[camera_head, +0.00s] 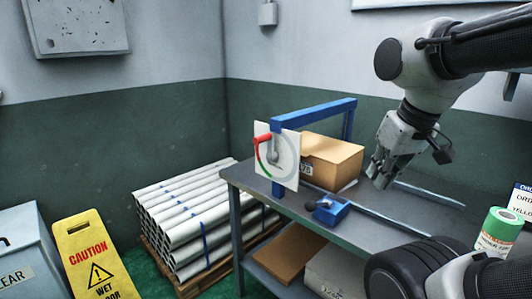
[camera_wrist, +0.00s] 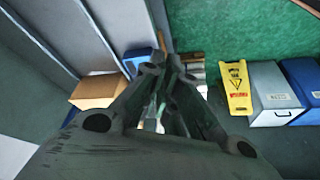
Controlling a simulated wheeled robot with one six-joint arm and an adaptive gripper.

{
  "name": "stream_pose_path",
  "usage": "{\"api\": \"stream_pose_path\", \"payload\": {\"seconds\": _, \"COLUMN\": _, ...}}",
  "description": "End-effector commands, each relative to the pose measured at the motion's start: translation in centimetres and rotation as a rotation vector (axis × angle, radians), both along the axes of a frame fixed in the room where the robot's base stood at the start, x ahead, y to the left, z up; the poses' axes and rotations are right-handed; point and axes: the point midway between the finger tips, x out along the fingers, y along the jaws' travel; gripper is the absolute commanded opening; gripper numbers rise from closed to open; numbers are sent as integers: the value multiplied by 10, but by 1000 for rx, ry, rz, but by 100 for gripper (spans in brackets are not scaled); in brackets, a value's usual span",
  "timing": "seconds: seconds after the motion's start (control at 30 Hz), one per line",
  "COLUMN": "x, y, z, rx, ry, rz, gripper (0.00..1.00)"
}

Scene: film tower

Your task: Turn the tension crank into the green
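The tension crank (camera_head: 264,139) shows in the head view as a red handle with a grey hub on an upright white dial plate (camera_head: 289,168). The handle points to the upper left of the hub. A curved coloured band with red and green runs along the plate's left side. The plate hangs at the bench's left end by a blue frame (camera_head: 318,113). My gripper (camera_head: 378,180) is in the air to the right of the plate, well apart from it, above the bench. In the wrist view its fingers (camera_wrist: 166,65) converge and look shut, with nothing visible held. The crank cannot be made out there.
A cardboard box (camera_head: 335,159) stands behind the plate on the grey bench (camera_head: 352,236). A blue block with a dark knob (camera_head: 330,210) sits at the front edge. Stacked pipes (camera_head: 186,213) and a yellow caution sign (camera_head: 92,258) stand left.

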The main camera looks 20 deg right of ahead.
Motion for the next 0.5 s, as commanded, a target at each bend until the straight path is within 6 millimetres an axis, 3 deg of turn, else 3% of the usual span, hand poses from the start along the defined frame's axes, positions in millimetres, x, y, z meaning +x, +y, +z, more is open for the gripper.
{"api": "stream_pose_path", "payload": {"seconds": 0.03, "x": 0, "y": 1, "z": 0, "rx": 0, "ry": 0, "rz": 8, "gripper": 16}}
{"api": "stream_pose_path", "payload": {"seconds": 0.2, "x": 13, "y": 24, "z": -20, "rx": -6, "ry": 99, "rz": 114, "gripper": 42}}
{"api": "stream_pose_path", "payload": {"seconds": 0.37, "x": 41, "y": 57, "z": -51, "rx": -82, "ry": 284, "rz": 291, "gripper": 42}}
{"api": "stream_pose_path", "payload": {"seconds": 0.5, "x": 69, "y": 76, "z": -74, "rx": -265, "ry": 458, "rz": 487, "gripper": 42}}
